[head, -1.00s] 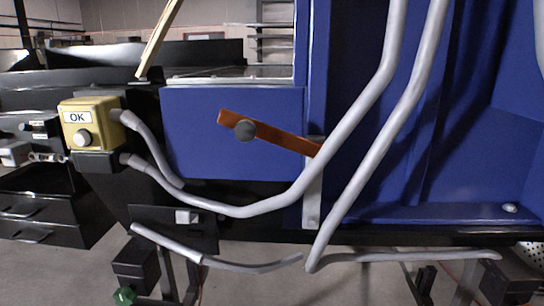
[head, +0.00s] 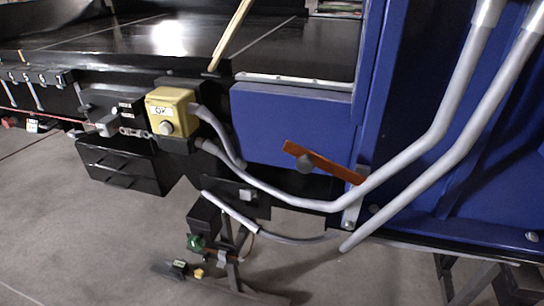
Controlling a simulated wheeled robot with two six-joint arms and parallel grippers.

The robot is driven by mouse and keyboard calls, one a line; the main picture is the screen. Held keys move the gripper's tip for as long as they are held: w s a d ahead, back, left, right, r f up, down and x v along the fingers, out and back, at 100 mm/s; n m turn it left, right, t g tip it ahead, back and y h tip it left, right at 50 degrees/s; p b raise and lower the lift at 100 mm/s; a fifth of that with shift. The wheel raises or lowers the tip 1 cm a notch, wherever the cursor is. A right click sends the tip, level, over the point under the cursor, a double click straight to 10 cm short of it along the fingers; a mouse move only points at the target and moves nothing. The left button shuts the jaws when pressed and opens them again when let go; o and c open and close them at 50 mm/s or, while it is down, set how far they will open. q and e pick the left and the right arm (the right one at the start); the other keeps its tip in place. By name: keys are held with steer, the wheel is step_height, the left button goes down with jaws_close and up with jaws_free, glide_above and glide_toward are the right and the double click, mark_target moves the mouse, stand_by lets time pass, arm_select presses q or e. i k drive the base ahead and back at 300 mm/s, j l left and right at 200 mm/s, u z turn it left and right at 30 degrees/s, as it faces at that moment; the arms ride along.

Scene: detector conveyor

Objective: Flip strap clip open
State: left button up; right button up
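An orange-brown flat bar (head: 336,169) lies tilted across the lower right of a blue panel (head: 265,122). The bar's right end reaches the panel's edge, by a grey metal strip (head: 352,212). This bar may be the strap clip, but I cannot tell for sure. Neither of my grippers shows in the head view.
A yellow box (head: 171,111) marked OK, with a round button, is left of the blue panel. Grey bent tubes (head: 440,137) cross in front of the blue housing (head: 480,215). Black drawers (head: 121,166) stand left, and a floor stand (head: 228,245) below. Open floor lies at lower left.

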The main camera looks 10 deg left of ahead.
mark_target(222, 254)
steer(key=u, duration=0.9)
